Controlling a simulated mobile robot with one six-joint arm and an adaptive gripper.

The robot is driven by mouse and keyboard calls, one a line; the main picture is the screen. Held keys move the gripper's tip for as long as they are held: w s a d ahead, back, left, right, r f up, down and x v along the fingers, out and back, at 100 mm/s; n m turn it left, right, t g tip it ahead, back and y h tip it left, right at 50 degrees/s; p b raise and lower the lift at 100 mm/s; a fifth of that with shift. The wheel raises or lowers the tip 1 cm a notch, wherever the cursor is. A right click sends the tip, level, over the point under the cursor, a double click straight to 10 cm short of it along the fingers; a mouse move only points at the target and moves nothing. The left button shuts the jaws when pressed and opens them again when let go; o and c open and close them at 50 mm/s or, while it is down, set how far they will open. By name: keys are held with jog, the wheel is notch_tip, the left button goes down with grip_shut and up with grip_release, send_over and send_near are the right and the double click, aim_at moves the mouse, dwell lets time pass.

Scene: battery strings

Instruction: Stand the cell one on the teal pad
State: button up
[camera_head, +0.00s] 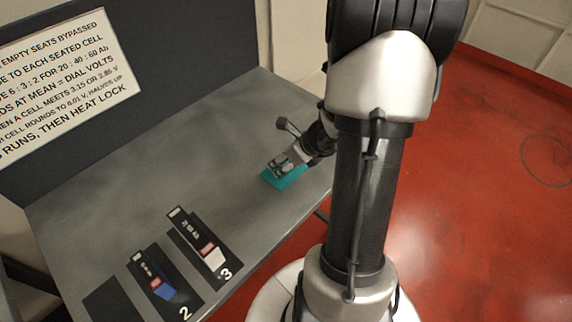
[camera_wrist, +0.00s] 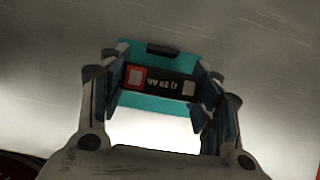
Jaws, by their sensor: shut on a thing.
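My gripper (camera_head: 284,163) is at the teal pad (camera_head: 291,182) near the table's right edge; the fingers and arm cover part of the pad. In the wrist view my gripper (camera_wrist: 160,72) is shut on a black cell, cell one (camera_wrist: 160,82), with a finger on each side. The cell's label has a red-edged square and white lettering that reads upside down. The teal pad (camera_wrist: 150,102) shows around the cell, which is over the pad. I cannot tell whether the cell touches it.
A cell with a blue mark (camera_head: 155,272) lies in seat 2 and a cell with a red mark (camera_head: 199,239) in seat 3. The dark seat at the lower left (camera_head: 112,304) looks empty. A lettered sign (camera_head: 65,80) stands behind the grey table (camera_head: 150,190), whose middle is clear.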

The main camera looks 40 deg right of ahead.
jog(key=shift+f, duration=0.1)
jog(key=shift+f, duration=0.15)
jog(key=o, duration=1.3)
jog(key=shift+c, duration=0.2)
jog(key=shift+r, duration=0.45)
jog(key=p+v, duration=0.6)
jog(key=v, duration=0.5)
jog(key=shift+s+r, duration=0.25)
jog(key=shift+p, duration=0.3)
